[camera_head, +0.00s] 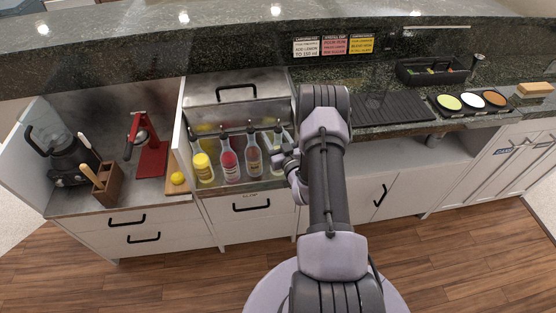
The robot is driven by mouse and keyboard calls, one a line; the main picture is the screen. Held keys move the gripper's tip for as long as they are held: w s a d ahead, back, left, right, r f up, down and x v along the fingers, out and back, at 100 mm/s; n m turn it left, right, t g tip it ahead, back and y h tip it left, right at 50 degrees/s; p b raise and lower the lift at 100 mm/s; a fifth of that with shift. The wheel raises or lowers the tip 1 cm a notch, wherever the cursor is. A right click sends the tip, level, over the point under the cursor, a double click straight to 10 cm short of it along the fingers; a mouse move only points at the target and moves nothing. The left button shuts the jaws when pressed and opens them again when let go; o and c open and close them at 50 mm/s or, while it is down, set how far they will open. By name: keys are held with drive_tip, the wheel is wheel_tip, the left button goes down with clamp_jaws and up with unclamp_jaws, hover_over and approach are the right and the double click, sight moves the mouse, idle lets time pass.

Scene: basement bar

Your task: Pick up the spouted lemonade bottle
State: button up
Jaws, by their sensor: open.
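Several spouted bottles stand in a row in an open well of the counter. From left to right they are a yellow bottle (203,168), a red bottle (229,162), a brownish bottle (253,160) and a pale bottle (277,141). Their labels are too small to read, so I cannot tell for sure which is the lemonade. My gripper (284,158) is open, at the right end of the row, in front of the pale bottle and hiding part of it. I cannot tell whether they touch. The brownish bottle is just left of my gripper.
A steel lid (222,96) rises behind the bottles. Left are a lemon (178,178), red press (149,155), blender (65,150) and wooden holder (107,186). Right are a black drip mat (389,107) and rimming tray (470,104). Recipe cards (333,45) hang behind.

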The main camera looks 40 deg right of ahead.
clamp_jaws()
idle(1.4)
